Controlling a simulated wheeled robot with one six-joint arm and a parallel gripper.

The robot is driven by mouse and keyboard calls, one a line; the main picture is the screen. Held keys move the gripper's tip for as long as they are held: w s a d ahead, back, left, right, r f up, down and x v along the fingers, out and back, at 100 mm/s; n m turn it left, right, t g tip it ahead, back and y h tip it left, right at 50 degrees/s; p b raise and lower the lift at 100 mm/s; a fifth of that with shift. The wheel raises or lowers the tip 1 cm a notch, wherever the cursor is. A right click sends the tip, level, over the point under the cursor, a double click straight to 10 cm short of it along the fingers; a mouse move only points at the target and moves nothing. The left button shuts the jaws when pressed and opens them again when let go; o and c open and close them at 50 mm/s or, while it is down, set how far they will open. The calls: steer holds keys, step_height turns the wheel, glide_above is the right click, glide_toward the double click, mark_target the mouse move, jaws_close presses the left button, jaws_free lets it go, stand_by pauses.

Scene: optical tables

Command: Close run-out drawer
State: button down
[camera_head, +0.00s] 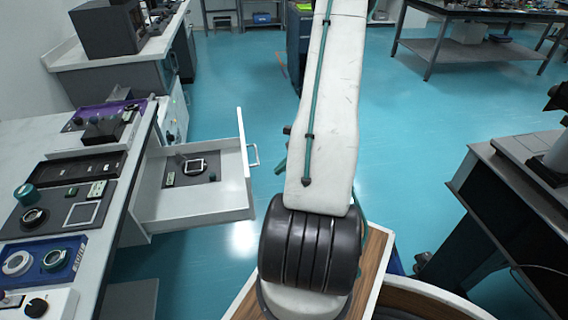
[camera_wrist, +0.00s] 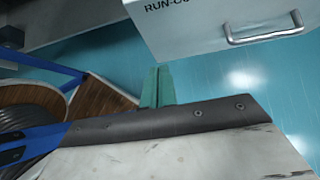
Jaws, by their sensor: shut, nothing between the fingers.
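The run-out drawer (camera_head: 237,207) is white and stands pulled open from the left bench, with a dark mat and a few small parts inside. Its metal handle (camera_head: 255,155) is on the right-facing front. In the wrist view the drawer front (camera_wrist: 185,32) shows a partly cut-off "RUN-O…" label, and the handle (camera_wrist: 265,32) is at upper right. My gripper (camera_wrist: 160,75) has teal fingers, shut and empty, below the drawer front in the picture and apart from the handle. In the head view my gripper (camera_head: 280,166) shows partly beside my arm, to the right of the handle.
The left bench (camera_head: 133,165) carries trays and instruments close to the drawer. A dark table (camera_head: 510,185) stands at right. Another bench with a dark box-shaped device (camera_head: 105,30) is behind at left. The teal floor (camera_head: 225,95) beyond the drawer is clear.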

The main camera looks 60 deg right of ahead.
steer(key=w+a+f, duration=0.3)
steer(key=w+a, duration=0.2)
steer(key=shift+w+f, duration=0.35)
steer(key=shift+w, duration=0.05)
